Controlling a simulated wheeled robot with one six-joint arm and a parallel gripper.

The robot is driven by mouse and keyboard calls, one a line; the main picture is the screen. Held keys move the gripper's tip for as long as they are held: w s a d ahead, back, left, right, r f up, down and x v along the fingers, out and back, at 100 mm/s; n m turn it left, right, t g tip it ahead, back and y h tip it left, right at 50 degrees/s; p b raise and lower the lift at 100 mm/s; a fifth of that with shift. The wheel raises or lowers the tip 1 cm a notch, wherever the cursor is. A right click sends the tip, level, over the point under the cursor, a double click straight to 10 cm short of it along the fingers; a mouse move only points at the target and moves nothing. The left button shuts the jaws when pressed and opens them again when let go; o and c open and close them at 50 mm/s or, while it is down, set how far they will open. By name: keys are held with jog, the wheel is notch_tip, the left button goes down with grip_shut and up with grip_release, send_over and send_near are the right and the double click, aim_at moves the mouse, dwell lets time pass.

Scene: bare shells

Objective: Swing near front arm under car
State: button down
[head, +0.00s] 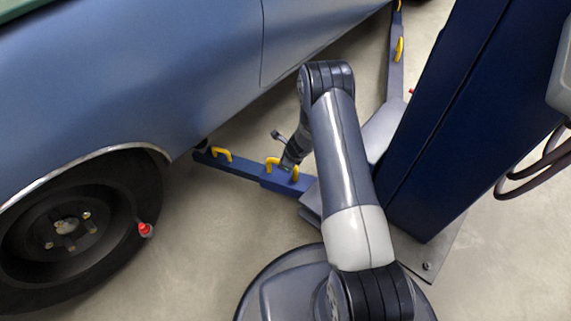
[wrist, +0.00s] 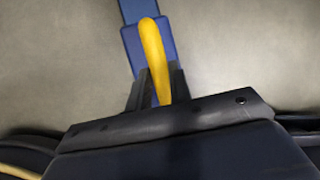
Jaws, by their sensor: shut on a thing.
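The near front arm (head: 246,174) is a blue lift arm low over the floor. It runs left from the base of the lift post, and its far end is by the car's lower edge, behind the wheel. In the head view my gripper is partly hidden by my own arm. The blue car (head: 150,80) fills the upper left.
The dark blue lift post (head: 455,110) stands at the right on a floor plate, with hoses beside it. Another blue lift arm (head: 396,70) extends toward the back. A red-tipped item (head: 145,230) is by the front wheel (head: 70,225). The floor between wheel and lift arm is clear.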

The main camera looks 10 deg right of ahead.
jog(key=shift+w+d+m, duration=0.25)
jog(key=shift+w+m, duration=0.05)
jog(key=shift+w, duration=0.15)
jog(key=shift+w+d+r, duration=0.1)
jog(key=c, duration=1.3)
grip_release()
jog(key=p+v, duration=0.3)
jog(key=v, duration=0.7)
jog(key=shift+s+r, duration=0.3)
jog(key=shift+r, duration=0.05)
